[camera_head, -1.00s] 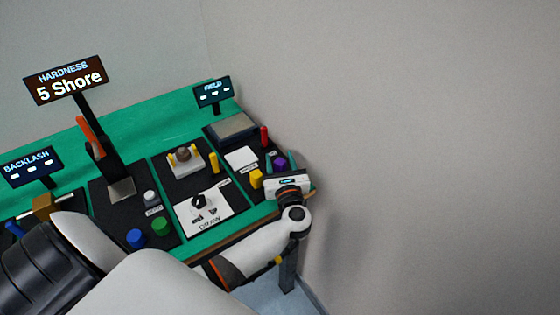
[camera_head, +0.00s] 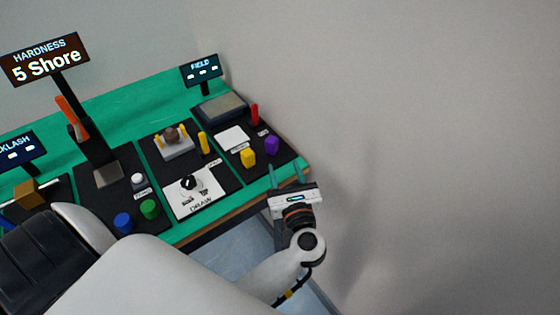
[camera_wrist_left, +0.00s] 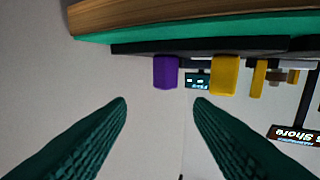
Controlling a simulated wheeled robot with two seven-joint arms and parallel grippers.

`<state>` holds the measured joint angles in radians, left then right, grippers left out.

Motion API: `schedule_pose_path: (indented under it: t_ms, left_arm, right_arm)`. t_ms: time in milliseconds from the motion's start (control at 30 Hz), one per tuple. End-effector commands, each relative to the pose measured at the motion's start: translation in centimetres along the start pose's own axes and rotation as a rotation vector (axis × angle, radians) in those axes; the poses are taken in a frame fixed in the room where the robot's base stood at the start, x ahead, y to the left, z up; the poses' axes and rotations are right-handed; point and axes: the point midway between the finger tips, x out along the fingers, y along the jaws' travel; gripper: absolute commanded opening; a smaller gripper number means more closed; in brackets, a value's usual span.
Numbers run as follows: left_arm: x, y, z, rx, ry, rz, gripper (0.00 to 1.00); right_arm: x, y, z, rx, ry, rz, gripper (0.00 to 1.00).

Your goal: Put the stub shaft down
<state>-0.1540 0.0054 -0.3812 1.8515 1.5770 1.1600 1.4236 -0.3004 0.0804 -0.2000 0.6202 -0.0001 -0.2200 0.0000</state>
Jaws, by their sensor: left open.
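A short purple piece (camera_head: 272,145) stands on the black mat at the right end of the green bench. I cannot tell for sure that it is the stub shaft. It also shows in the left wrist view (camera_wrist_left: 166,72), ahead of the fingers and clear of them. My left gripper (camera_head: 291,174) is open and empty, off the bench's front right corner. Its two dark teal fingers (camera_wrist_left: 160,108) are spread wide in the wrist view. My right gripper is not in view.
A yellow block (camera_head: 248,158) stands left of the purple piece, with a red post (camera_head: 254,115) behind. A grey-topped box (camera_head: 221,108) and the FIELD display (camera_head: 201,70) stand farther back. The HARDNESS sign (camera_head: 45,60) reads 5 Shore.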

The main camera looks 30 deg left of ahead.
Motion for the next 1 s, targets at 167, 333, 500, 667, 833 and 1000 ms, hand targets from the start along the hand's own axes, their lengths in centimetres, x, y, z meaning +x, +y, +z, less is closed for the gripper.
schedule_pose_path:
  t_ms: [167, 333, 500, 667, 833, 1000]
  left_arm:
    - [-0.8, 0.0, 0.0, 0.0, -0.001, 0.0, 0.47]
    - [-0.8, 0.0, 0.0, 0.008, 0.001, 0.002, 0.47]
    - [-0.7, 1.5, 2.6, 0.304, 0.091, 0.097, 0.47]
    - [-2.7, 4.4, 11.5, 1.004, 0.28, 0.362, 0.47]
    - [-8.6, 2.9, 27.2, 1.836, 0.532, 0.813, 0.47]
    - [-16.0, -5.6, 40.4, 2.384, 0.801, 1.338, 0.47]
  right_arm:
    - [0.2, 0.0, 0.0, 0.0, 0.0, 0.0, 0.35]
    - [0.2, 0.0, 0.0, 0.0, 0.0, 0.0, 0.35]
    - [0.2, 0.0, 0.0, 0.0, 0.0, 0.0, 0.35]
    - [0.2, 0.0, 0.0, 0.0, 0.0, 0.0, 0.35]
    - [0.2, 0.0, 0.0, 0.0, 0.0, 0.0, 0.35]
    - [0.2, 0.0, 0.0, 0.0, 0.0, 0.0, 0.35]
